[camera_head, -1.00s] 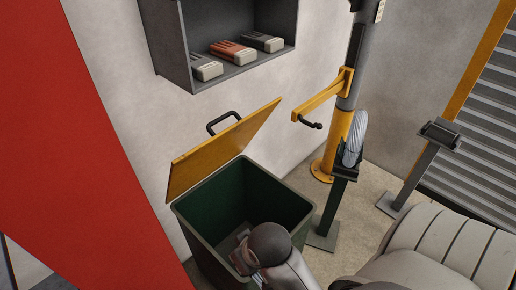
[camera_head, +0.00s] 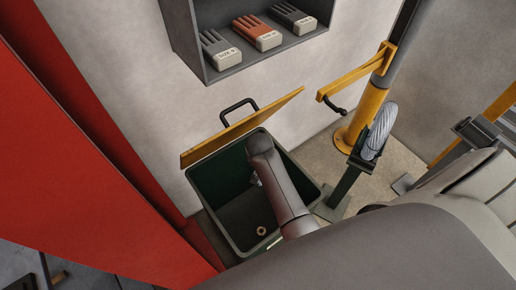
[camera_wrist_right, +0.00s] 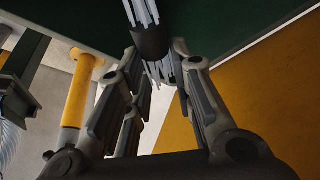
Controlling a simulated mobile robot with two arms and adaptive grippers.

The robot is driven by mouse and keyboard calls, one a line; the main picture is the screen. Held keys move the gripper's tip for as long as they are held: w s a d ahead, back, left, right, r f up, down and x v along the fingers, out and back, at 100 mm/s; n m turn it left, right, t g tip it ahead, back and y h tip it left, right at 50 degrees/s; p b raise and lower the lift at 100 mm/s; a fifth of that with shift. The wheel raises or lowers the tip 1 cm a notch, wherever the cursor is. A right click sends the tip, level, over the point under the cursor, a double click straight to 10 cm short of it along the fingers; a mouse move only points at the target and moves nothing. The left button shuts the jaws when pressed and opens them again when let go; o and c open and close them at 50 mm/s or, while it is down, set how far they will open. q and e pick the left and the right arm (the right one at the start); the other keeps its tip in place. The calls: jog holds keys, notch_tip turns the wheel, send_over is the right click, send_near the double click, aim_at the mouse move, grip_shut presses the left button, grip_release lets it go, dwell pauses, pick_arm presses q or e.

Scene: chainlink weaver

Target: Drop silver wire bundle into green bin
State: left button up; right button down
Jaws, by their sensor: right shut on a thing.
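The green bin (camera_head: 204,188) stands against the wall with its yellow lid (camera_head: 240,128) raised. My right arm reaches over the bin's rim, and my right gripper (camera_head: 256,182) is at the bin's mouth, mostly hidden by my wrist. In the right wrist view, the right gripper (camera_wrist_right: 155,85) is shut on the silver wire bundle (camera_wrist_right: 143,12), pale strands bound by a dark band. The bin's green wall and yellow lid lie around it there. The bundle cannot be made out in the head view. My left gripper is not in view.
A small tan ring (camera_head: 261,230) lies in the bin. A silver coil (camera_head: 379,130) sits on a green post right of the bin, near a yellow pole (camera_head: 366,112). A red panel (camera_head: 90,170) stands at left.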

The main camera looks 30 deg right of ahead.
jog(key=shift+w+r+p, duration=0.1)
jog(key=shift+w+p, duration=0.2)
jog(key=shift+w, duration=0.25)
jog(key=shift+w+f+m+p, duration=0.2)
jog(key=shift+w+m+p, duration=0.15)
jog(key=shift+w+m, duration=0.1)
jog(key=shift+w+f, duration=0.1)
jog(key=shift+f, duration=0.15)
pick_arm(q)
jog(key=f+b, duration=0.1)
jog(key=b, duration=0.1)
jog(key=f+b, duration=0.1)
jog(key=b, duration=0.1)
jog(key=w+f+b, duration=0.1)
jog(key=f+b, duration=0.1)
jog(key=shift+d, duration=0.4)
pick_arm(e)
notch_tip(320, 180, down, 6)
jog(key=shift+r, duration=0.1)
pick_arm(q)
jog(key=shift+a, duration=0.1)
pick_arm(e)
jog(key=c, duration=1.2)
grip_release()
jog(key=shift+o, duration=0.2)
